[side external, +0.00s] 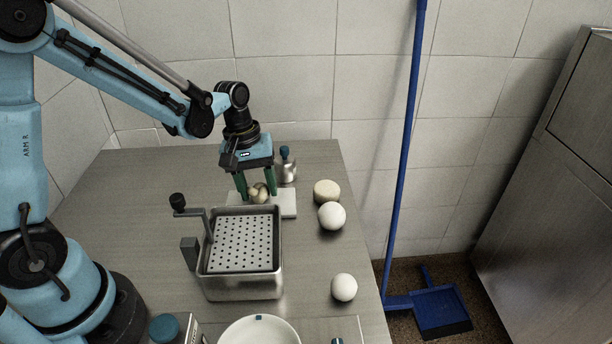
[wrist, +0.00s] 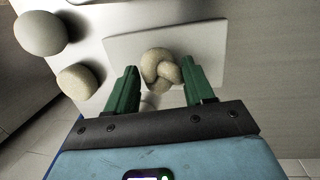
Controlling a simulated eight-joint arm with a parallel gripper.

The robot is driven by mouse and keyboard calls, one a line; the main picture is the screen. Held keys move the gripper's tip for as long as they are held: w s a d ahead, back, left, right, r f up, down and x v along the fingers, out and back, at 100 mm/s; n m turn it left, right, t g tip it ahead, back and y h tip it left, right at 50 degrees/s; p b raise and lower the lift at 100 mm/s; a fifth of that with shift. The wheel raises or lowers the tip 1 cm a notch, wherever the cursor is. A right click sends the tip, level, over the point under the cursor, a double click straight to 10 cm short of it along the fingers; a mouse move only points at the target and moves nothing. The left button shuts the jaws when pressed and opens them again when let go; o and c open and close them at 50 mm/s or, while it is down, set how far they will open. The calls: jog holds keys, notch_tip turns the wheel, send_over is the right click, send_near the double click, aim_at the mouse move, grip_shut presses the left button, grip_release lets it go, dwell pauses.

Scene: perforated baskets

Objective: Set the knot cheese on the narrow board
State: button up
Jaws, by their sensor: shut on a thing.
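The knot cheese (side external: 260,192) is a small beige knotted lump between the green fingers of my gripper (side external: 257,190). In the wrist view the knot cheese (wrist: 160,68) shows beyond the fingertips of my gripper (wrist: 162,82), over the pale board. My gripper is shut on it and points down. The narrow board (side external: 287,203) is a flat whitish slab behind the perforated basket, and it also shows in the wrist view (wrist: 212,40). The cheese is over the board; whether it touches the board I cannot tell.
A metal perforated basket (side external: 272,282) with a crank stands just in front of the board. A small metal bottle (side external: 287,170) stands behind it. A yellowish round (side external: 326,191) and a white ball (side external: 331,216) lie to the right; another ball (side external: 344,287) lies nearer.

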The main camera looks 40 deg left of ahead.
jog(key=shift+f, duration=0.4)
jog(key=o, duration=1.1)
jog(key=shift+r, duration=0.1)
jog(key=shift+r, duration=3.95)
jog(key=s+d+r+m+t+y, duration=0.1)
jog(key=s+r+m+t, duration=0.3)
jog(key=m, duration=0.5)
jog(key=s+t+y, duration=0.1)
jog(key=s+t, duration=0.1)
jog(key=s, duration=0.1)
jog(key=shift+s+t, duration=0.4)
